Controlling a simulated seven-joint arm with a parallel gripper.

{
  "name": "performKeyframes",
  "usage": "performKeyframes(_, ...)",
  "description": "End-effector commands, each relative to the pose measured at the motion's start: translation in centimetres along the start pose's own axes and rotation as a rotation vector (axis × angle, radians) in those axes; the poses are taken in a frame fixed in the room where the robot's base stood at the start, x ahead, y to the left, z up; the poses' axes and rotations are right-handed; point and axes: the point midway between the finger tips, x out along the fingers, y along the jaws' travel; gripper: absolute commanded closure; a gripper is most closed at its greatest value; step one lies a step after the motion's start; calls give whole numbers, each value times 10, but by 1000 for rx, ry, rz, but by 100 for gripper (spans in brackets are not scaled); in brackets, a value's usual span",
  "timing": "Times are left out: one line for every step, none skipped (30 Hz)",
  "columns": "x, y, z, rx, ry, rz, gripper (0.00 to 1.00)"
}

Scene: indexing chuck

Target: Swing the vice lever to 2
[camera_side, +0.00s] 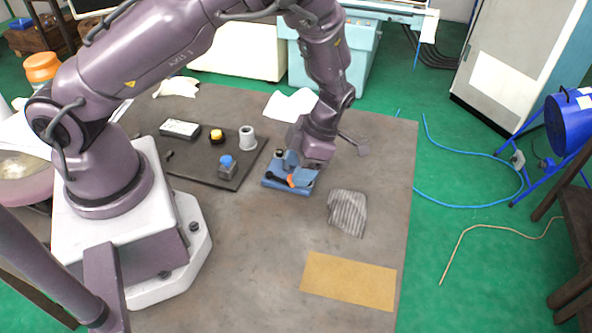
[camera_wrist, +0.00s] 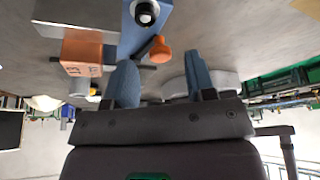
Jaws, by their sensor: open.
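The blue vice (camera_side: 288,188) sits on the table under my gripper in the side view. Its blue body (camera_wrist: 133,38) and a round black-and-white part on it also show in the wrist view. An orange knob (camera_wrist: 160,48), likely the lever's end, stands beside the blue body, beyond and between my fingertips. Orange also shows on the vice (camera_side: 291,181) in the side view, beside a dark bar. My gripper (camera_wrist: 162,72) has its two blue fingers apart, with nothing between them. In the side view my gripper (camera_side: 292,162) partly hides the vice. I cannot read the lever's setting.
An orange block with dark marks (camera_wrist: 82,52) is at left in the wrist view. A dark mat (camera_side: 205,165) with several small parts lies left of the vice. A striped cloth (camera_side: 347,212) and a tan sheet (camera_side: 348,281) lie nearer the front. Table between is clear.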

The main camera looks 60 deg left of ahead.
Motion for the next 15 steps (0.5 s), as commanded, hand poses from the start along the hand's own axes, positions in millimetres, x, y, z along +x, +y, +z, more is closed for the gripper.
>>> performKeyframes(6, 0, -1, -1, 4, -1, 50)
performKeyframes(9, 0, 0, -1, 3, 0, 50)
performKeyframes(11, 0, 0, -1, 1, 0, 50)
performKeyframes(13, 0, 0, -1, 1, 0, 50)
performKeyframes(14, 0, 0, -1, 1, 0, 50)
performKeyframes(15, 0, 0, 0, 0, 0, 50)
performKeyframes(16, 0, 0, 0, 0, 0, 50)
performKeyframes(16, 0, 0, 0, 0, 0, 50)
performKeyframes(17, 0, 0, 1, 0, 0, 50)
performKeyframes(17, 0, 0, 1, 0, 0, 50)
performKeyframes(17, 0, 0, 1, 0, 0, 50)
performKeyframes(16, 0, 0, 1, 0, 0, 50)
performKeyframes(16, 0, 0, 1, 0, 0, 50)
performKeyframes(16, 0, 0, 1, 0, 0, 50)
performKeyframes(16, 0, 0, 1, 0, 0, 57)
